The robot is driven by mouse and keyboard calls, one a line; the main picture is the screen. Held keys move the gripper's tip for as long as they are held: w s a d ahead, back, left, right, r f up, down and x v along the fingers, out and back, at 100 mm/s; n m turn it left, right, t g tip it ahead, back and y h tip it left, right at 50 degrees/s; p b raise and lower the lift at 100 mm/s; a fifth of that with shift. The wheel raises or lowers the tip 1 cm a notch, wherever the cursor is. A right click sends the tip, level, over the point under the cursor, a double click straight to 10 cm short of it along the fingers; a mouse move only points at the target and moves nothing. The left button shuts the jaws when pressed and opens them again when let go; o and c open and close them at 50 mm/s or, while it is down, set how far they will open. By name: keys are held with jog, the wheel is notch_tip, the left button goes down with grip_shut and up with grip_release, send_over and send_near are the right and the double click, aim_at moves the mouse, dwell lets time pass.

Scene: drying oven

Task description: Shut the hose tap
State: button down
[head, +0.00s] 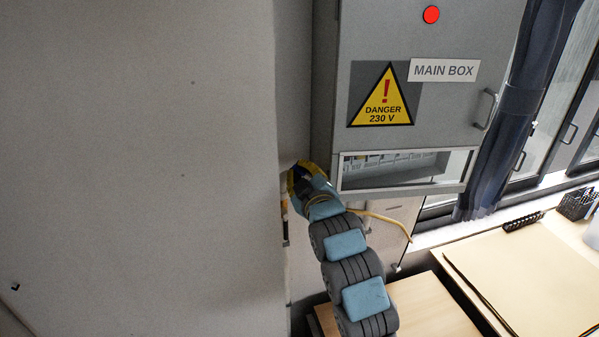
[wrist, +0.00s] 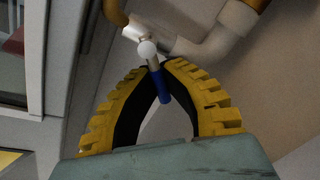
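The hose tap (wrist: 147,49) shows in the wrist view at upper centre, on pale pipework, with a round white knob end and a blue lever handle (wrist: 163,88). The handle points down toward my palm. My gripper (wrist: 157,68) has yellow ribbed fingers with black inner pads. Their tips close in on both sides of the handle near its base and appear to touch it. In the head view my gripper (head: 300,172) is at the lower left corner of the main box, by the wall; the tap is not clearly visible there.
The grey main box (head: 335,95) with a danger sign hangs just above and right of my gripper. A pale wall panel (head: 150,160) fills the left. A yellowish hose (head: 382,217) runs behind my arm. Wooden desks (head: 535,270) stand at lower right.

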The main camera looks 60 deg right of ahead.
jog(key=m+b, duration=0.3)
jog(key=s+m+b, duration=0.1)
jog(key=shift+d+r+m, duration=0.3)
jog(key=shift+d+m, duration=0.1)
jog(key=shift+s+d+r+m+b, duration=0.1)
jog(key=shift+s+d+m+b, duration=0.1)
jog(key=shift+m+b, duration=0.5)
jog(key=shift+s+d+r+m+b, duration=0.15)
jog(key=shift+m+b, duration=0.25)
jog(key=shift+m, duration=0.6)
jog(key=c, duration=1.4)
grip_release()
